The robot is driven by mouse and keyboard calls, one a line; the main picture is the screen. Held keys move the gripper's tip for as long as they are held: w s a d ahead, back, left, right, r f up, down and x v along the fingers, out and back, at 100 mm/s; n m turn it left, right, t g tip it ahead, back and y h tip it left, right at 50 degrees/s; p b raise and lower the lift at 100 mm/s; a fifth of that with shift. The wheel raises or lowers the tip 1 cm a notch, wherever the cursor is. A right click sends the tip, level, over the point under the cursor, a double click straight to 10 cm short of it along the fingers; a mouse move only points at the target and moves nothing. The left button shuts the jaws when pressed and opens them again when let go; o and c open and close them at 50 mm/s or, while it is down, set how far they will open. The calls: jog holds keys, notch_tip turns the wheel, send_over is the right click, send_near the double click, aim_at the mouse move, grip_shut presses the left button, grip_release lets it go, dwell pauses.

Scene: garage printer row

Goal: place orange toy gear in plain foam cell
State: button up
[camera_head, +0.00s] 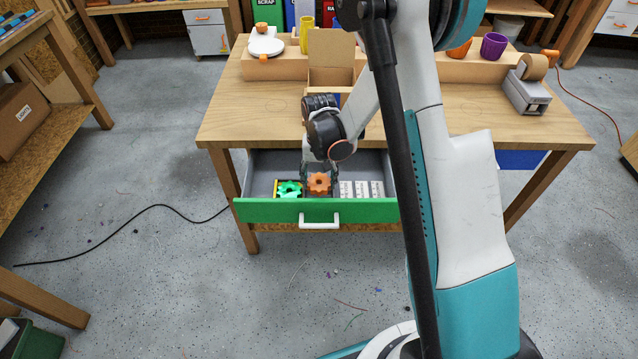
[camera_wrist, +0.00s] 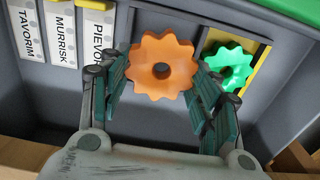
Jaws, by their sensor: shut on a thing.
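The orange toy gear (camera_head: 319,182) is held between the fingers of my gripper (camera_head: 320,172), over the open drawer (camera_head: 260,211). In the wrist view the gear (camera_wrist: 162,66) sits between the two fingertips (camera_wrist: 160,78), its face and centre hole toward the camera. A grey foam cell (camera_wrist: 150,22) shows partly behind the gear, which hides much of it. I cannot tell whether the gear touches the foam. A green gear (camera_wrist: 228,66) lies beside it in a cell with yellow edging, also seen in the head view (camera_head: 289,189).
White labelled blocks (camera_wrist: 62,35) stand in the drawer on the other side of the orange gear. A cable lies on the floor at left.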

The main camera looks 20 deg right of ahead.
jog(key=shift+f, duration=0.95)
jog(key=shift+f, duration=0.35)
jog(key=shift+f, duration=0.25)
jog(key=o, duration=1)
jog(key=s+r+n+t+p, duration=0.1)
jog(key=s+r, duration=0.2)
jog(key=r, duration=0.7)
jog(key=s+r+t+p, duration=0.1)
jog(key=s+r+p, duration=0.15)
jog(key=r, duration=0.75)
jog(key=s+r+n+t+p, duration=0.1)
jog(key=s+r, duration=0.3)
jog(key=r, duration=0.6)
jog(key=s+r+t, duration=0.1)
jog(key=s+r, duration=0.1)
jog(key=s, duration=0.2)
jog(key=s+r+n+t, duration=0.1)
jog(key=s, duration=0.4)
jog(key=s+r+t, duration=0.2)
jog(key=s, duration=0.3)
jog(key=shift+s+a+r+n, duration=0.1)
jog(key=shift+r+n, duration=0.2)
